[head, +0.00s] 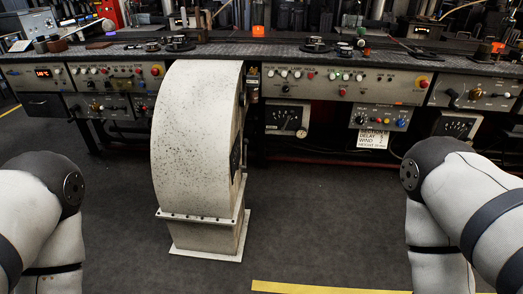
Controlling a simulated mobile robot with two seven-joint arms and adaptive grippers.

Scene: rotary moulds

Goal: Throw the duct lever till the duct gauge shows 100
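A large off-white speckled curved duct (193,130) rises from the floor in front of the bench. A dark part (243,94) shows at its right edge, too small to tell whether it is a lever. Another gauge (456,126) sits farther right. I cannot read either or tell which is the duct gauge. A black handle (451,96) shows on the right panel; I cannot tell if it is the duct lever. My arms show at both sides, but neither gripper is in view.
A long dark bench (300,58) with panels of knobs and coloured buttons runs across the back. A printed sign (373,139) hangs below it. The grey floor (320,225) is clear right of the duct, with a yellow stripe (330,288) near the bottom.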

